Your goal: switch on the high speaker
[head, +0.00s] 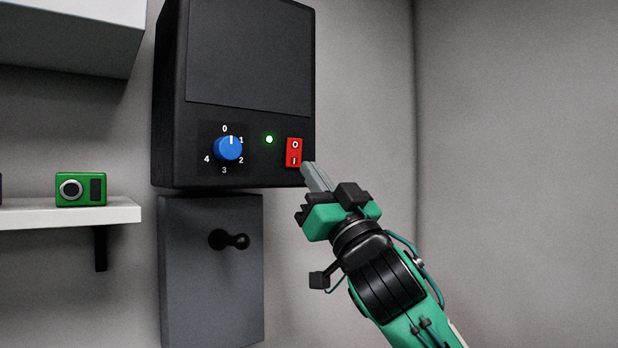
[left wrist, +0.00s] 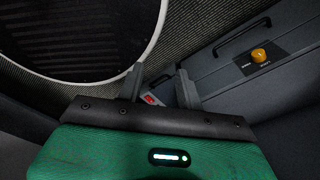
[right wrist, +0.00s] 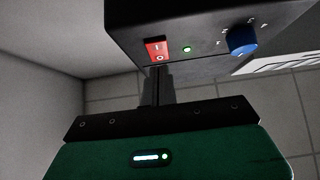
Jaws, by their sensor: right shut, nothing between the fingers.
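The high speaker (head: 247,60) is a black box on the wall. Its front carries a red rocker switch (head: 294,152) marked O at the top and I at the bottom. A small green light (head: 269,139) beside the switch is lit. My right gripper (head: 308,168) is shut and empty, its tips at the lower right of the switch, close to the I end; I cannot tell whether they touch it. The switch also shows in the right wrist view (right wrist: 157,51), just beyond the fingers. My left gripper (left wrist: 160,82) is open and appears only in its wrist view.
A blue knob (head: 229,148) with a 0 to 4 scale sits left of the light. Below hangs a grey box (head: 205,290) with a black lever (head: 232,241). A shelf (head: 90,214) at left holds a green device (head: 80,189). The right wall is bare.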

